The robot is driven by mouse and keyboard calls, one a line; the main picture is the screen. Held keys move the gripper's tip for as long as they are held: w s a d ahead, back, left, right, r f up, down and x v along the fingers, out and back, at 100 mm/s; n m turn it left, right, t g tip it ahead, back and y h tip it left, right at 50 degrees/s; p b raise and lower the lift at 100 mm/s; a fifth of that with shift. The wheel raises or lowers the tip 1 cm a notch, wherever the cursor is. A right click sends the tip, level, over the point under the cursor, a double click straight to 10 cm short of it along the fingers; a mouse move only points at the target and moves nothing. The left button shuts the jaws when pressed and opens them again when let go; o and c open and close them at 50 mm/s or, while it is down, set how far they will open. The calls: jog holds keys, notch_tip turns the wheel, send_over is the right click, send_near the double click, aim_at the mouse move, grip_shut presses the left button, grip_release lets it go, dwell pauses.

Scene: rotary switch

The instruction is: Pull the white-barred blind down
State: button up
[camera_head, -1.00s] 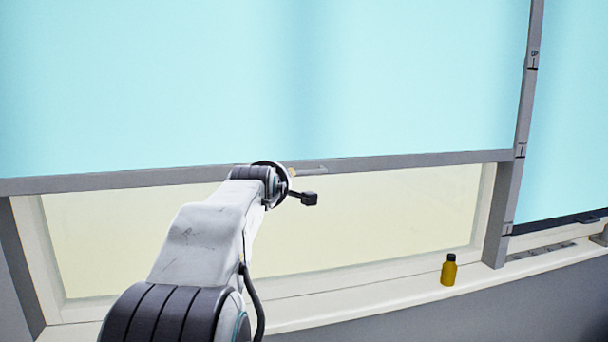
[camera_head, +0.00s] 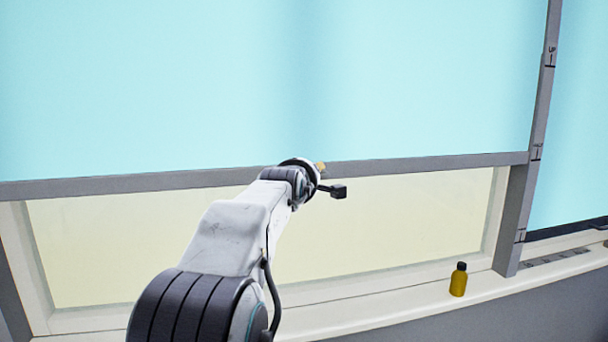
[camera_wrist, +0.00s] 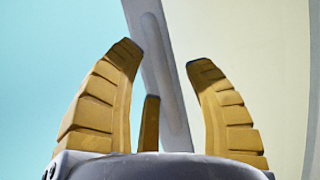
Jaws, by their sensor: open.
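The large light-blue blind (camera_head: 200,90) covers the upper window. Its straight bottom bar (camera_head: 430,163), pale grey in the picture, crosses the view above the bare lower pane. In the head view my gripper (camera_head: 320,167) is at this bar, mostly hidden behind my wrist; only a bit of yellow finger shows. In the wrist view my gripper (camera_wrist: 164,59) is open, its yellow fingers spread to either side of the grey bar (camera_wrist: 150,30).
A second blue blind (camera_head: 580,120) with a dark bottom bar hangs at the right, beyond a grey post (camera_head: 517,205) with markings. A yellow bottle (camera_head: 458,280) with a black cap stands on the sill (camera_head: 400,305). The pane below the bar is clear.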

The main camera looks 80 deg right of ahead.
jog(key=shift+d, duration=0.15)
grip_shut()
dwell(0.4)
